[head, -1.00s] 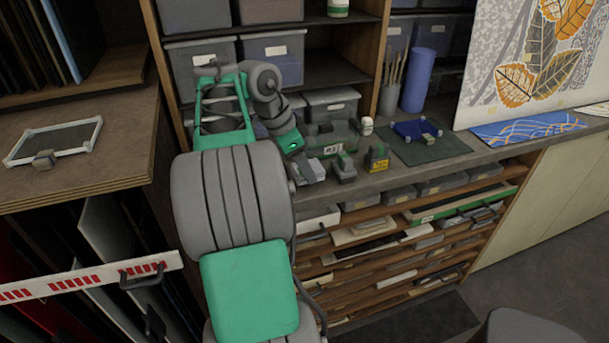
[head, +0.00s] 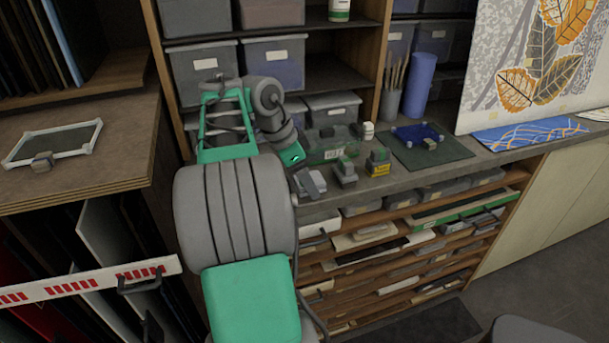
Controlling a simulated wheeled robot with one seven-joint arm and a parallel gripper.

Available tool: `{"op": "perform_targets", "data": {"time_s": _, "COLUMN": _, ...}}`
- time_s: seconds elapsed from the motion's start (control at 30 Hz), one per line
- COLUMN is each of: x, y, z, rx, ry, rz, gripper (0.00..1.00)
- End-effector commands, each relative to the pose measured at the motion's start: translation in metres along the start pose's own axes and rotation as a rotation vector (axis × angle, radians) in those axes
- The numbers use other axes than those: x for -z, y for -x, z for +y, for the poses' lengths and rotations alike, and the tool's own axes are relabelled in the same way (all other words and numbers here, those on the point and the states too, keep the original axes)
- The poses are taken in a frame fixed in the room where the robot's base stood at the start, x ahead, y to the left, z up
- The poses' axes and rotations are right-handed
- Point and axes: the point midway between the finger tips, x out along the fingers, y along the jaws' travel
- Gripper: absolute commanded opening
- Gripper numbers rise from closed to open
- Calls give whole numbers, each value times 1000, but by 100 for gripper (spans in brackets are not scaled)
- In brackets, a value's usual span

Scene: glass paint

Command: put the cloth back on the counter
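My gripper (head: 311,184) is at the front edge of the grey counter (head: 395,181), left of the small stamp-like blocks. Its fingers are small and partly hidden by my arm, so I cannot tell whether they are open or shut or hold anything. No piece is clearly recognisable as a cloth. A small blue piece with pale corners (head: 418,134) lies on a dark green mat (head: 452,149) on the counter, well to the right of my gripper.
A grey-green block (head: 345,171) and a yellow-labelled block (head: 378,163) stand just right of my gripper. Behind them is a clear green box (head: 328,145). A brush cup (head: 390,98) and blue roll (head: 418,85) stand farther back. Drawers with panels lie below the counter.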

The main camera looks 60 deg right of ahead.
Motion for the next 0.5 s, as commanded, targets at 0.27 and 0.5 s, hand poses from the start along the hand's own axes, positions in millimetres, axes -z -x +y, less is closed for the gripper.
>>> {"op": "perform_targets", "data": {"time_s": 0.27, "x": 3, "y": 47, "z": -1, "rx": 2, "ry": 2, "rz": 0, "gripper": 76}}
{"op": "perform_targets", "data": {"time_s": 0.5, "x": 3, "y": 108, "z": -1, "rx": 1, "ry": 2, "rz": 0, "gripper": 76}}
